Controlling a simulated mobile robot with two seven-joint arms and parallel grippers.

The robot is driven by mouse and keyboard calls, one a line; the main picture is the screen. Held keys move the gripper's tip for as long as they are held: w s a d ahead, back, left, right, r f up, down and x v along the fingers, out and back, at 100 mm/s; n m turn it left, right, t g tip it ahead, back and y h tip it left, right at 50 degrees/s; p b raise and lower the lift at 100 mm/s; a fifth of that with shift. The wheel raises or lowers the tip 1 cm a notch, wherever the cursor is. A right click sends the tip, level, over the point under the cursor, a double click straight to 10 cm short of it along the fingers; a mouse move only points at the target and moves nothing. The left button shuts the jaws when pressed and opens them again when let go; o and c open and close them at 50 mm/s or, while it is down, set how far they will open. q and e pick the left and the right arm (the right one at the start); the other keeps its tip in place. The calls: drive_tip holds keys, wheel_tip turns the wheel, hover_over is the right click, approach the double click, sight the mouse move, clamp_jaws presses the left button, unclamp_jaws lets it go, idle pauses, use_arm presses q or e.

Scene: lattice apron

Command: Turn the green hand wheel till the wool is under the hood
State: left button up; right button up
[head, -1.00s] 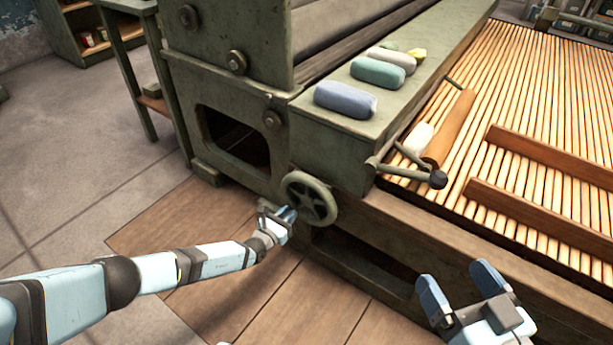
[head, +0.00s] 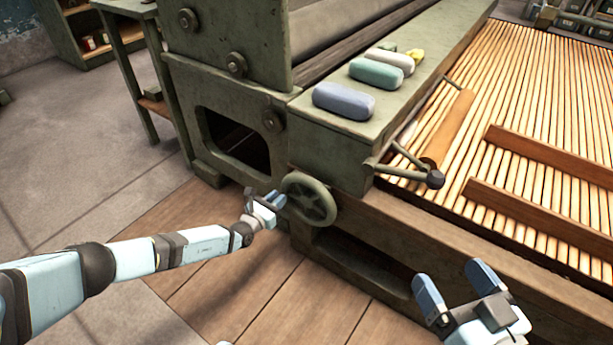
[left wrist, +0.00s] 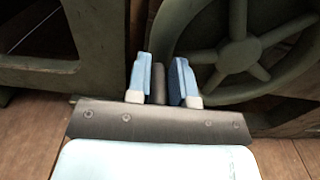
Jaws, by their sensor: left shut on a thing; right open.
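The green hand wheel (head: 308,201) is on the near side of the green machine; it also fills the upper right of the left wrist view (left wrist: 237,52). My left gripper (head: 276,199) is at the wheel's left side. In the left wrist view my left gripper (left wrist: 160,78) is shut on the wheel's dark handle (left wrist: 158,84), a short peg between its fingers. The hood appears to be the long green cover (head: 335,140) beside the slatted bed. No wool shows on the slats now. My right gripper (head: 448,276) is open and empty at the lower right.
Several coloured blocks, one blue-grey (head: 344,100) and one teal (head: 376,74), lie on the cover. A lever with a black knob (head: 434,179) sticks out over the slatted bed (head: 520,100). Two wooden rails (head: 540,220) cross the slats. Open floor lies at the left.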

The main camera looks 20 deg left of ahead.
sight(285, 182)
use_arm(q)
drive_tip(key=shift+a+f, duration=0.2)
drive_tip(key=shift+f, duration=0.2)
use_arm(e)
drive_tip(key=shift+w+a+f, duration=0.1)
drive_tip(key=shift+a+f, duration=0.05)
drive_tip(key=shift+f, duration=0.45)
drive_tip(key=shift+w+a+f, duration=0.1)
drive_tip(key=shift+f, duration=0.5)
use_arm(q)
wheel_tip(285, 182, up, 4)
drive_tip(key=shift+d+p, duration=0.1)
drive_tip(key=shift+p, duration=1)
use_arm(e)
wheel_tip(285, 182, up, 2)
drive_tip(key=shift+w+d+r, duration=0.1)
drive_tip(key=shift+d, duration=0.05)
use_arm(q)
drive_tip(key=shift+d+r, duration=0.1)
use_arm(e)
drive_tip(key=shift+r, duration=0.1)
use_arm(q)
drive_tip(key=shift+d+r+p, duration=0.3)
drive_tip(key=shift+r+p, duration=0.5)
drive_tip(key=shift+p, duration=0.15)
drive_tip(key=o, duration=0.8)
drive_tip(key=shift+d, duration=0.15)
use_arm(e)
drive_tip(key=shift+d+r, duration=0.15)
drive_tip(key=shift+r, duration=0.55)
